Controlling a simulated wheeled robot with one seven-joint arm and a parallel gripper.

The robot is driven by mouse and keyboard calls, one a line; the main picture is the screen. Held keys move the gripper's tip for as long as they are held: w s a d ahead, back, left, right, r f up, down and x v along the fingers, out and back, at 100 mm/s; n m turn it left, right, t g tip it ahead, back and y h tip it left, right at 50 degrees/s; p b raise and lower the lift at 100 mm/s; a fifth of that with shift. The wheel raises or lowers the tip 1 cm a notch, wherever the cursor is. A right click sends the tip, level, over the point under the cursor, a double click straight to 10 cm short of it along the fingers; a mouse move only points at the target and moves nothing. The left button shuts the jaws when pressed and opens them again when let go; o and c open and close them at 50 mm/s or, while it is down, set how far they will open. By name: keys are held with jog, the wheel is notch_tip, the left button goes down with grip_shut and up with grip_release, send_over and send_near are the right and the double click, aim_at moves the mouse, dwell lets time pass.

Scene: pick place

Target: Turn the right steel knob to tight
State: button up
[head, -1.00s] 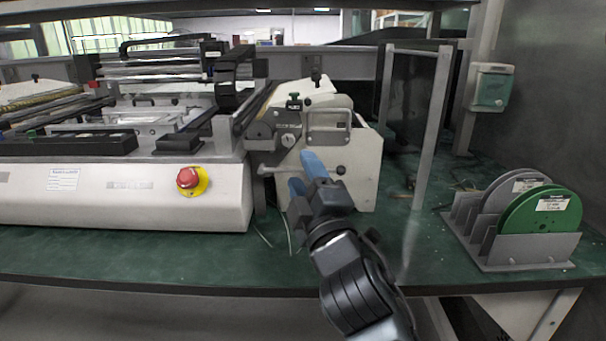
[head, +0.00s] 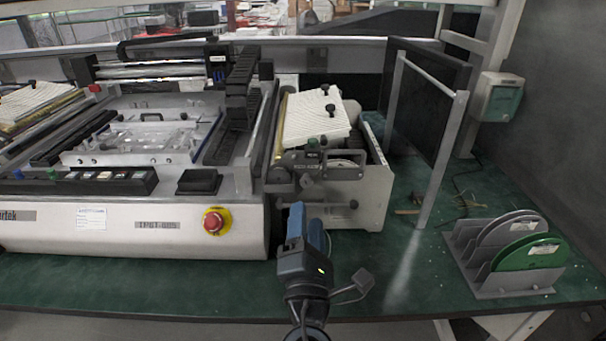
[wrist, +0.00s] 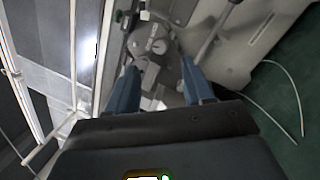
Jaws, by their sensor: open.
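A small steel knob (head: 307,181) sits on the left front of the feeder unit at the right end of the machine. What looks like the same knob shows in the wrist view (wrist: 158,46), just beyond the fingertips. I cannot tell for sure that it is the right steel knob, nor how tight it is. My gripper (head: 307,217) has blue fingers and is in front of and below the knob in the head view. In the wrist view its fingers (wrist: 159,72) are apart, with nothing held between them. Contact with the metal parts behind is not visible.
A red emergency button (head: 214,221) is to the left. A metal frame (head: 440,150) and a rack with reels (head: 510,285) stand on the right. The green bench (head: 385,260) between is mostly clear.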

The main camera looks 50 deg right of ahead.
aim_at(307, 185)
jog(key=p+x, duration=0.1)
jog(key=x, duration=0.6)
jog(key=shift+w+d+r+p, duration=0.1)
jog(key=shift+w+d+p, duration=0.1)
jog(key=shift+p, duration=0.1)
grip_shut()
jog(key=shift+m+b, duration=0.5)
jog(key=shift+b, duration=0.15)
jog(key=m+b, duration=0.1)
jog(key=m+g+h+b, duration=0.1)
jog(key=m+b, duration=0.1)
jog(key=shift+f, duration=0.25)
jog(key=m+g+b, duration=0.1)
jog(key=m+b, duration=0.3)
jog(key=shift+w+a+r+m, duration=0.1)
jog(key=shift+m, duration=0.3)
jog(key=shift+r+m+g+b, duration=0.1)
jog(key=shift+m+g+b, duration=0.45)
jog(key=shift+m, duration=0.35)
